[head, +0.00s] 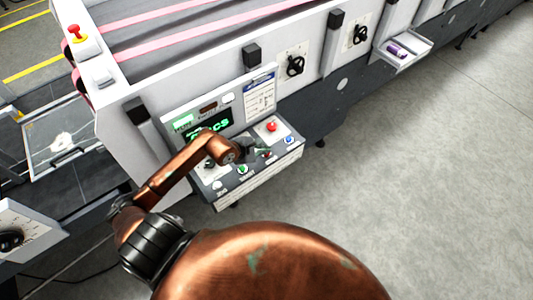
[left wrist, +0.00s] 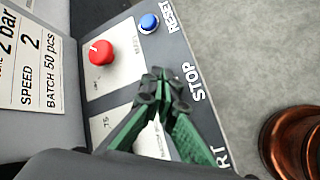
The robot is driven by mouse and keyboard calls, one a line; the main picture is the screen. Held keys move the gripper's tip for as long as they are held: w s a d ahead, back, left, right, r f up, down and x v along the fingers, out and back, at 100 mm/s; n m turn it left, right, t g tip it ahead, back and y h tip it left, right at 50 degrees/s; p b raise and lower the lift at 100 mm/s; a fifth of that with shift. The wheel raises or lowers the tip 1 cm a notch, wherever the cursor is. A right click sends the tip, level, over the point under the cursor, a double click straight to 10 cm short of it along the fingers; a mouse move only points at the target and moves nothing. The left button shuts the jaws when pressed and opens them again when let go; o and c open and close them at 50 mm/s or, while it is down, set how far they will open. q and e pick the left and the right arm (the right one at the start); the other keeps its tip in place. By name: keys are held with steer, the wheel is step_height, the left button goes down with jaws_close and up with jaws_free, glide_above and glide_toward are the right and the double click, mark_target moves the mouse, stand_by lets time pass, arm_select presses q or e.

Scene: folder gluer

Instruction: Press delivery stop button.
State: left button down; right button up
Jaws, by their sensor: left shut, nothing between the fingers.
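The control panel (head: 214,187) stands on the side of the machine. It carries a red knob (head: 271,127), a blue button (head: 289,140) and a green button (head: 242,170). In the left wrist view, the red knob (left wrist: 100,52) and the blue button (left wrist: 149,22), labelled RESET, are clear of the fingers. The STOP label (left wrist: 195,82) shows right beside my left gripper (left wrist: 163,82). The fingers cover the spot next to that label, so the stop button is hidden there. My left gripper is shut and empty, over the panel; I cannot tell whether it touches.
A display (head: 205,125) stands behind the panel's controls. A small tray (head: 420,48) with a purple item juts out at upper right. The grey floor (head: 420,180) on the right is clear.

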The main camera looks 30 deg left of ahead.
arm_select(q)
steer(key=shift+f+b, duration=0.6)
steer(key=shift+f, duration=0.1)
stand_by(0.8)
stand_by(0.3)
steer(key=shift+r+p, duration=0.5)
steer(key=shift+r, duration=0.45)
steer(key=shift+r, duration=0.15)
steer(key=shift+r+p, duration=1.35)
steer(key=shift+r, duration=1.05)
steer(key=shift+a, duration=0.1)
